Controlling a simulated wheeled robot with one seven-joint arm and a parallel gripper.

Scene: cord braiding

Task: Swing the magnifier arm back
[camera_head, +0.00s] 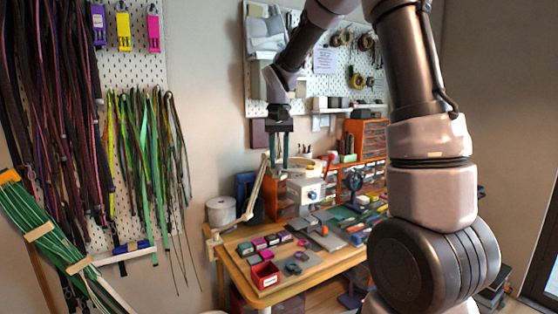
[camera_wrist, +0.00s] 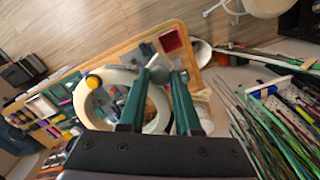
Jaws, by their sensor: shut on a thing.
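The magnifier arm (camera_head: 254,190) is a thin cream jointed arm. It rises from the left edge of the workbench to just below my gripper (camera_head: 279,163). In the wrist view, the magnifier head (camera_wrist: 81,103) is a pale ring with a yellow knob (camera_wrist: 93,82), and bench items show through it. My gripper (camera_wrist: 166,76) has two dark green fingers, closed on part of the magnifier beside the ring. The exact grasp point is partly hidden by the fingers. In the head view the fingers point down above the bench.
The wooden workbench (camera_head: 232,268) carries a red bin (camera_head: 265,275), several small coloured boxes and a white box (camera_head: 305,190). A white spool (camera_head: 221,211) stands at its back left. Hanging cords (camera_head: 150,150) fill the left wall. A pegboard stands behind.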

